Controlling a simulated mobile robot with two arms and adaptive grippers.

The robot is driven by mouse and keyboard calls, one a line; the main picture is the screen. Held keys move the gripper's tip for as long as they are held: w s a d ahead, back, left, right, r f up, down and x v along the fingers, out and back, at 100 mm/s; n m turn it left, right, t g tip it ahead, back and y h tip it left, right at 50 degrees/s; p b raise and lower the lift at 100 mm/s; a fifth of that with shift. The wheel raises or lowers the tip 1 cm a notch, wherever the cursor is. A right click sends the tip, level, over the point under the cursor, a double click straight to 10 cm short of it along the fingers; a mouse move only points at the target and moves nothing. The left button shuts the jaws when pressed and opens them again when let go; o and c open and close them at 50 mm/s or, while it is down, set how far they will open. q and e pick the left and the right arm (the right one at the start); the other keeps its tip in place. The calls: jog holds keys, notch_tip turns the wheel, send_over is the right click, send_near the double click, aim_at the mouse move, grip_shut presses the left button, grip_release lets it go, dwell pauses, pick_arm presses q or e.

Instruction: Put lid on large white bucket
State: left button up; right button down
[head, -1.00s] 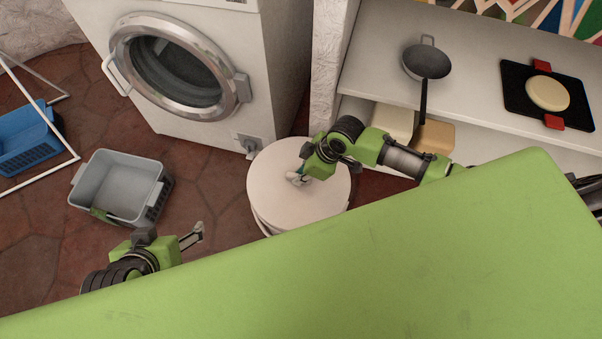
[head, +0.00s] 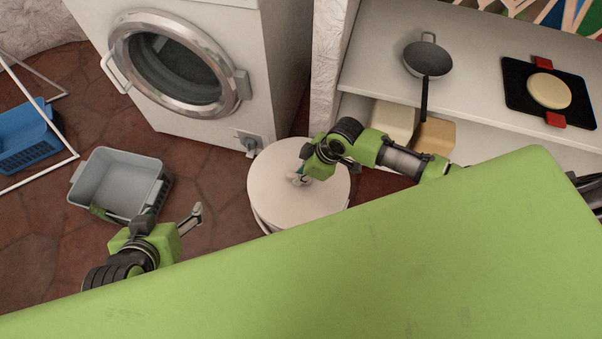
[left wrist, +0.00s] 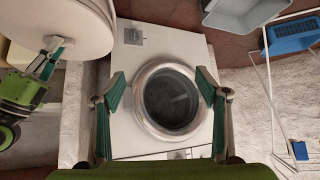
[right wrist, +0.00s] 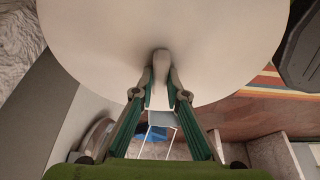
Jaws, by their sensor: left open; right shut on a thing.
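The round white lid (head: 290,203) lies over the large white bucket (head: 262,222) in front of the washing machine. Only a thin strip of the bucket shows below the lid's left edge; whether the rims are fully seated I cannot tell. My right gripper (head: 300,178) is over the lid and shut on its handle, which shows between the fingers in the right wrist view (right wrist: 161,64). The lid (left wrist: 75,22) also shows at upper left in the left wrist view. My left gripper (head: 197,218) is open and empty, left of the bucket; its spread fingers show in its wrist view (left wrist: 165,92).
A washing machine (head: 200,125) stands behind the bucket. A grey basket (head: 118,185) and a blue basket (head: 25,140) are on the floor at left, by a white rack (head: 45,178). At right a counter (head: 480,45) holds a pan (head: 428,62). A green surface (head: 330,260) fills the foreground.

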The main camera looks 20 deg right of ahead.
pick_arm(q)
jog(key=shift+s+f, duration=0.1)
jog(key=shift+s, duration=0.05)
jog(key=shift+s+a+f, duration=0.1)
jog(key=shift+s+f, duration=0.05)
jog(key=shift+s, duration=0.1)
jog(key=shift+s+a+f+g, duration=0.15)
jog(key=shift+s+f+g, duration=0.05)
jog(key=shift+s+g, duration=0.2)
jog(key=shift+s+a+f, duration=0.1)
jog(key=shift+s+f, duration=0.05)
jog(key=shift+s, duration=0.15)
jog(key=shift+s+a+f+g+p, duration=0.15)
jog(key=shift+s+f+g+p, duration=0.1)
jog(key=shift+s, duration=0.1)
jog(key=shift+s+a+f+g+p, duration=0.1)
jog(key=shift+s+g, duration=0.15)
jog(key=shift+s, duration=0.1)
jog(key=shift+s+a+f+y, duration=0.1)
jog(key=shift+s+y, duration=0.05)
jog(key=shift+y, duration=0.15)
dwell(0.3)
